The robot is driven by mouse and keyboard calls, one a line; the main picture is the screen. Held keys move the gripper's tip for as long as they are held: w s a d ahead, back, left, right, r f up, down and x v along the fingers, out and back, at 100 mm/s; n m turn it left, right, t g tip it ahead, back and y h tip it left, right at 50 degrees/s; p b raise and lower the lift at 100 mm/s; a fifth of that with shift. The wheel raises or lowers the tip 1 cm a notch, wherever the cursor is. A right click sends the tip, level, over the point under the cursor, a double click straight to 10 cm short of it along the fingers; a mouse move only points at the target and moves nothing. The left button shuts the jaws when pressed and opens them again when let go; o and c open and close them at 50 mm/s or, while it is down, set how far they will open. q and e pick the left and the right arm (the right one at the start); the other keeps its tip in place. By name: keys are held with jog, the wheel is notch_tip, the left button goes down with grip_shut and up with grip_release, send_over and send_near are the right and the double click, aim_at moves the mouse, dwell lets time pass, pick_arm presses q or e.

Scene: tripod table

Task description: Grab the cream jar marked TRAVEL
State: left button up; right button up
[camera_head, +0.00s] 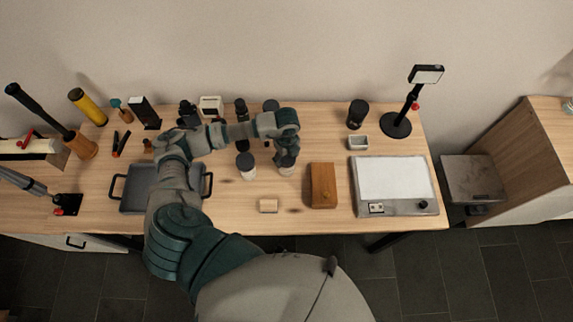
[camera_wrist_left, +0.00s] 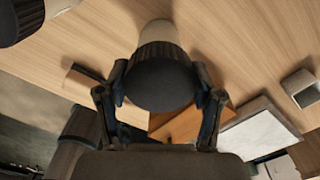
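My left gripper (camera_wrist_left: 161,84) reaches down over a pale jar with a black ribbed lid (camera_wrist_left: 158,85). Its fingers stand spread, one on each side of the lid; whether they touch it is not clear. In the head view this jar (camera_head: 287,170) stands on the table under my left gripper (camera_head: 285,158). A second pale jar with a dark lid (camera_head: 247,168) stands just left of it, and part of it shows at the upper left of the left wrist view (camera_wrist_left: 25,15). No label is readable on either jar. My right gripper is not in view.
A wooden box (camera_head: 323,186) lies right of the jars, with a white-topped device (camera_head: 394,180) beyond it. A grey tray (camera_head: 135,190) is at left. Dark containers stand behind the jars, partly hidden by my arm.

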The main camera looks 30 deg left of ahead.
pick_arm(q)
jog(key=c, duration=0.7)
jog(key=shift+r, duration=0.15)
